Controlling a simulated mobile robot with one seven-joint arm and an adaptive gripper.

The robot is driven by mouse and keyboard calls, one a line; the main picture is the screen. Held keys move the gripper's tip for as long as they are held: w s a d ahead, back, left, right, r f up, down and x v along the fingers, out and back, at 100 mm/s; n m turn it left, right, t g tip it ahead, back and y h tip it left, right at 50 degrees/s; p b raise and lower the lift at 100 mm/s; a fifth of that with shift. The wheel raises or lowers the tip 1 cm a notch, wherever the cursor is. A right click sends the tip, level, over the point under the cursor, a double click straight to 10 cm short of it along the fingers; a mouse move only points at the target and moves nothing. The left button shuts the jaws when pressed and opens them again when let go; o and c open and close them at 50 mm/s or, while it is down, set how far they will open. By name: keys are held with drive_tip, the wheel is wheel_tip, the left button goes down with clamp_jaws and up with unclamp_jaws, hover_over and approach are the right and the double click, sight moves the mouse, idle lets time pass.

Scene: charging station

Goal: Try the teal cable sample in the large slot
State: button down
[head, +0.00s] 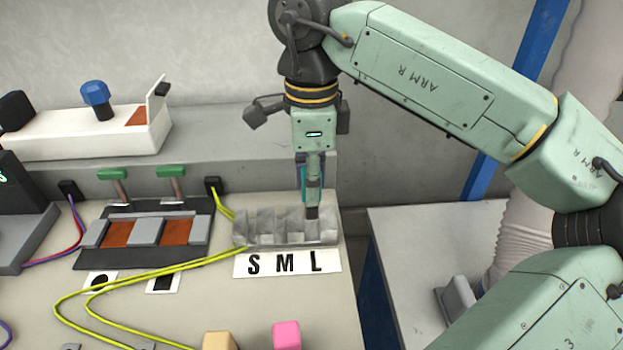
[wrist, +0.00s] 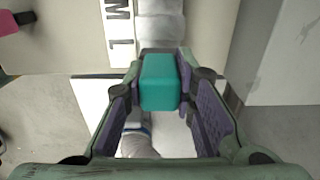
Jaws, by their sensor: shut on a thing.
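The teal cable sample (wrist: 159,82) is a teal block between the purple pads of my gripper (wrist: 162,100) in the wrist view. My gripper (head: 312,195) is shut on it and points down. In the head view only a thin teal strip of the sample (head: 303,180) shows beside the finger. The grey slotted block (head: 262,238) has a white label (head: 285,264) reading S, M, L in front. My gripper is over its right end, by the L slot. A dark tip shows at that slot; I cannot tell how far it is inside.
Yellow cables (head: 150,273) run across the bench left of the block. A pink block (head: 287,335) and a tan block (head: 218,340) are at the front. A dark fixture with green handles (head: 171,171) stands left. The bench's right edge is close to the slotted block.

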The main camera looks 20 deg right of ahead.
drive_tip(key=shift+f+b, duration=1.8)
drive_tip(key=shift+f, duration=0.5)
drive_tip(key=c, duration=1.2)
unclamp_jaws()
drive_tip(key=shift+r, duration=0.1)
drive_tip(key=shift+c, duration=0.2)
wheel_tip(320, 180, up, 8)
drive_tip(key=shift+f, duration=0.25)
